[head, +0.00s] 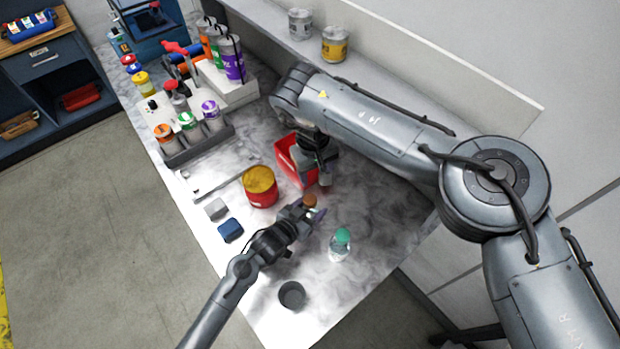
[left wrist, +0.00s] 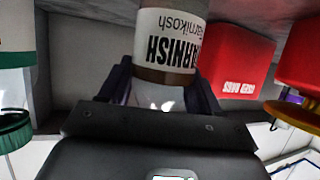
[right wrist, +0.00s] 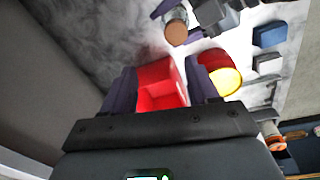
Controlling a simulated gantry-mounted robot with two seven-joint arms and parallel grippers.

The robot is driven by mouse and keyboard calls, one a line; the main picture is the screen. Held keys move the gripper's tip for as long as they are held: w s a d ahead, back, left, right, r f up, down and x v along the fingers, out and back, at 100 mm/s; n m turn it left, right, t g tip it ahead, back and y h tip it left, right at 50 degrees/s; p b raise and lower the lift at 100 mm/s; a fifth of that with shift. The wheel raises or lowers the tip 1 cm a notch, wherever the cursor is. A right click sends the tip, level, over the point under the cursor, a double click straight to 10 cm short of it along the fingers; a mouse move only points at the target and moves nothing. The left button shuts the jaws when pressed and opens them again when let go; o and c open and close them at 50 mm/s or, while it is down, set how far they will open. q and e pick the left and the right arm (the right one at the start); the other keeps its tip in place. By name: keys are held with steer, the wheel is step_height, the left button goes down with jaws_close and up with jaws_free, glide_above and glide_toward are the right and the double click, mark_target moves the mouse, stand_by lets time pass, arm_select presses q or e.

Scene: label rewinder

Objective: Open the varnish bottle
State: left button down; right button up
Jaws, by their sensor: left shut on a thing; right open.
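The varnish bottle (left wrist: 170,40) fills the top of the left wrist view, its white label reading VARNISH upside down. My left gripper (left wrist: 162,90) is shut on it. In the head view the bottle's brown top (head: 310,200) shows between the fingers of my left gripper (head: 313,212), mid-table. In the right wrist view the bottle's round brown top (right wrist: 177,32) faces the camera. My right gripper (right wrist: 160,88) is open, with nothing between its fingers. In the head view my right gripper (head: 322,178) is over or beside the red bin, a little behind the bottle.
A red bin (head: 288,158) stands behind the bottle, with a red can with a yellow top (head: 260,180) to its left. A clear bottle with a green cap (head: 341,243) and a dark round cup (head: 292,295) stand nearer the front. Grey (head: 216,209) and blue (head: 230,230) blocks lie left.

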mark_target(310, 199)
steer(key=m, duration=0.2)
steer(key=s+a+f+m, duration=0.1)
steer(key=m, duration=0.3)
steer(key=shift+s+a+f+g+y, duration=0.15)
steer(key=shift+g+y, duration=0.15)
steer(key=shift+g, duration=0.1)
steer(key=shift+f, duration=0.4)
steer(key=shift+s+f, duration=0.1)
steer(key=shift+f, duration=3.6)
